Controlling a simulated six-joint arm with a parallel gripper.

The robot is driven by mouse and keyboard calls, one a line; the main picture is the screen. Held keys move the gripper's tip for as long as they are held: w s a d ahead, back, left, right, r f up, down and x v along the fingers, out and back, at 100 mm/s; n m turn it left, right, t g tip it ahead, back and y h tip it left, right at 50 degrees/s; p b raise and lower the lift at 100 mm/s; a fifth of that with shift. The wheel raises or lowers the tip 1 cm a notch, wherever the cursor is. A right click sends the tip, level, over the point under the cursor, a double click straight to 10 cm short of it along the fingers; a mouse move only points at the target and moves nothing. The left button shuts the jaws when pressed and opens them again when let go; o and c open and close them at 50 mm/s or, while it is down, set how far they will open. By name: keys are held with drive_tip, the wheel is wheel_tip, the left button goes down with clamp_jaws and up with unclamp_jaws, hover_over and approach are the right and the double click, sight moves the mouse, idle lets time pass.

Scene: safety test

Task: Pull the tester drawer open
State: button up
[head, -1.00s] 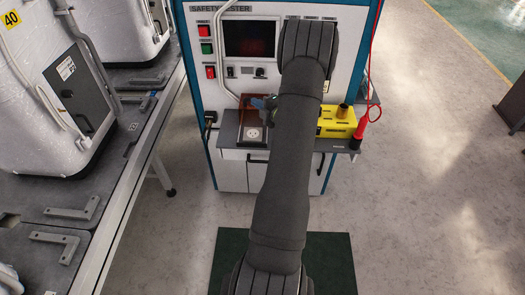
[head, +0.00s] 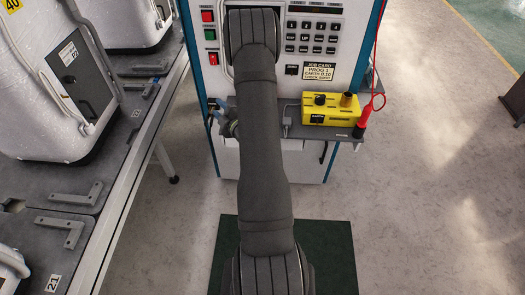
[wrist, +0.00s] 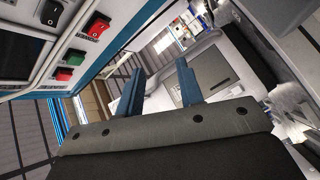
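The safety tester (head: 345,40) is a white cabinet with blue edges. Below its grey shelf (head: 345,131) is a white lower front (head: 308,166) with a dark handle (head: 323,152) at the right; it looks closed. My arm hides the middle of this front, and I cannot tell which part is the drawer. My gripper (head: 217,117) is at the left end of the shelf, mostly behind my arm. In the wrist view, the two blue fingers of my gripper (wrist: 160,89) are apart with nothing between them. They point away from the panel, toward the white machines. No handle shows there.
White machines (head: 45,75) stand on a grey bench (head: 125,165) at left. Red and green switches (wrist: 85,45) are near my gripper.

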drive_tip(key=s+a+f+m+h, duration=0.1)
drive_tip(key=s+a+f+m, duration=0.1)
drive_tip(key=s+a, duration=0.35)
drive_tip(key=s+d+f+m+t+h, duration=0.1)
drive_tip(key=s+d+f+m+h, duration=0.1)
drive_tip(key=s+d+f+h, duration=0.45)
drive_tip(key=s+d+f+m+t+h, duration=0.1)
drive_tip(key=s+d+f+m+h, duration=0.25)
drive_tip(key=s+d+h, duration=0.65)
drive_tip(key=a+f+x, duration=0.1)
drive_tip(key=x, duration=1.6)
drive_tip(key=shift+w+a+n, duration=0.2)
drive_tip(key=shift+w+n, duration=0.2)
drive_tip(key=shift+n, duration=0.05)
drive_tip(key=shift+h, duration=0.25)
clamp_jaws()
drive_tip(key=shift+s, duration=0.1)
